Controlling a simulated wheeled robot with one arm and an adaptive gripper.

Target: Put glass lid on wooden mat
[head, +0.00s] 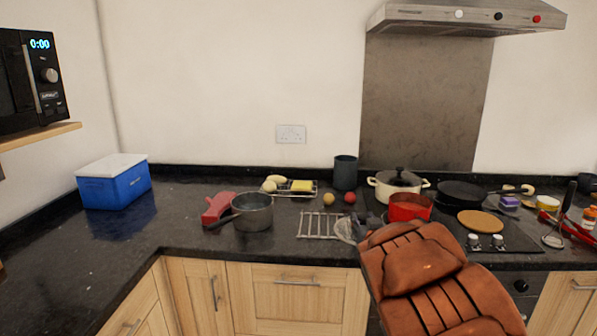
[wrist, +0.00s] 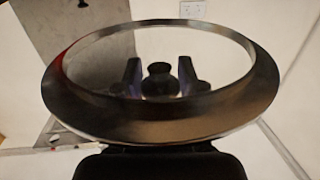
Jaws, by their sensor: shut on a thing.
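The glass lid (wrist: 150,119), with a metal rim and a dark knob, fills much of the wrist view. My gripper (wrist: 160,78) is shut on its knob, and the fingers show through the glass. In the head view, a pale curved edge of the lid (head: 344,231) shows left of my brown arm, which hides the rest of the lid and the gripper. The round wooden mat (head: 480,221) lies flat on the dark hob, to the right of the lid, with nothing on it.
A red pot (head: 409,207) stands left of the mat, and a cream lidded pot (head: 398,187) is behind it. A dark pan (head: 462,194) sits behind the mat. A wire rack (head: 317,226) and grey saucepan (head: 252,212) are left. Jars and utensils crowd the right.

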